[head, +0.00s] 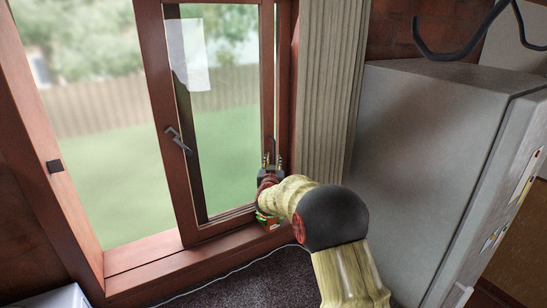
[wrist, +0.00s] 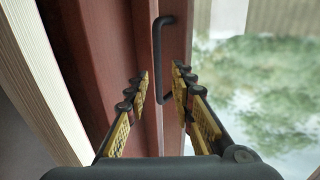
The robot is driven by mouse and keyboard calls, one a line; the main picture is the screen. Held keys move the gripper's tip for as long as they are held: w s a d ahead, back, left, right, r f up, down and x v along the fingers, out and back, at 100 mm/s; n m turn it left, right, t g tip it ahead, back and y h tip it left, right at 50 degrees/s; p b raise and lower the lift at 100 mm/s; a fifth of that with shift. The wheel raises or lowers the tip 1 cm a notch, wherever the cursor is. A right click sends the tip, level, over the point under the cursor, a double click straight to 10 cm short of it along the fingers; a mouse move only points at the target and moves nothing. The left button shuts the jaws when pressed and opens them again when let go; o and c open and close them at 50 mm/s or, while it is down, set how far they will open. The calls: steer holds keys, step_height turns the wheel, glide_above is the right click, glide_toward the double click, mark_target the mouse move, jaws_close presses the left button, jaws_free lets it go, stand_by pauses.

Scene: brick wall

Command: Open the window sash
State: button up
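The window sash (head: 186,205) is a reddish-brown wooden frame with glass, on the right part of the window in the head view. A dark lever (head: 178,140) sits on its left stile. In the wrist view a black pull handle (wrist: 157,50) stands upright on a reddish-brown stile. My gripper (head: 271,163) is at the lower right side of the sash. In the wrist view my gripper (wrist: 161,78) is open, with one finger on each side of the handle's lower part. I cannot tell whether either finger touches it.
A pleated curtain (head: 325,90) hangs right of the window. A grey fridge-like cabinet (head: 430,160) stands close to the right of my arm. A white cable (head: 235,270) lies below the sill.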

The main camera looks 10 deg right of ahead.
mark_target(180, 253)
steer(key=v, duration=0.7)
steer(key=shift+c, duration=0.8)
